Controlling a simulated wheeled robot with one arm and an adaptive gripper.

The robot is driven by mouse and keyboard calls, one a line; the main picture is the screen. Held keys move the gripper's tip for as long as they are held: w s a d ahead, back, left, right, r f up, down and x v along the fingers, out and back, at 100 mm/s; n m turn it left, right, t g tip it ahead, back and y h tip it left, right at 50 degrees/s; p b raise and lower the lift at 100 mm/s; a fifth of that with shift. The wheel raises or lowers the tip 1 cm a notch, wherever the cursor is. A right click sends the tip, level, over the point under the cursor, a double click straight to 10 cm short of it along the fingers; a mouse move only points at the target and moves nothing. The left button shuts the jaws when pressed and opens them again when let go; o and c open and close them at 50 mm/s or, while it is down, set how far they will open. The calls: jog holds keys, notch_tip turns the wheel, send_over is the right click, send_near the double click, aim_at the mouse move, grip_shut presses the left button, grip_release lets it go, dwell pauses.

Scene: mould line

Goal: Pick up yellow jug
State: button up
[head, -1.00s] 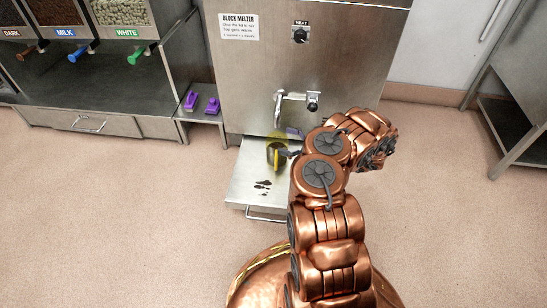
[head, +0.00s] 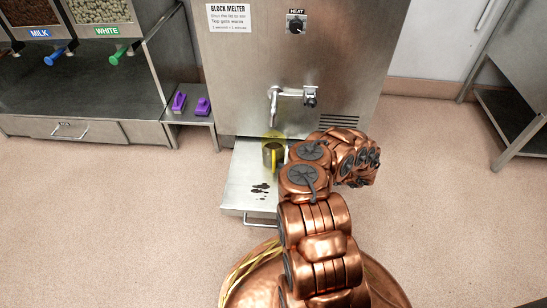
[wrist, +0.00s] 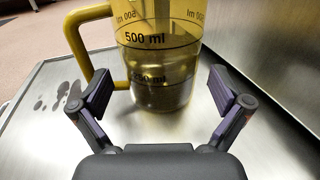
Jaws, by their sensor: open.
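The yellow jug (head: 272,152) stands upright on the metal drip shelf (head: 240,195) below the melter's spout. In the wrist view the see-through yellow jug (wrist: 165,65) shows volume marks and a dark content low inside. Its handle (wrist: 82,45) is on the left there. My gripper (wrist: 165,98) is open, with its fingers spread to either side in front of the jug; the left finger is close to the handle's lower end, and I cannot tell if they touch. In the head view my arm hides the gripper.
The block melter (head: 285,75) rises behind the jug, with its spout (head: 283,94) above. Dark drips (head: 260,188) stain the shelf left of the jug. Two purple objects (head: 190,104) lie on a side ledge. A steel table (head: 515,120) stands at right; the floor between is clear.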

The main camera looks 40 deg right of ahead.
aim_at(269, 150)
jog(key=shift+b+x, duration=1.3)
jog(key=shift+x, duration=2.2)
jog(key=shift+r, duration=0.15)
jog(key=c, duration=1.4)
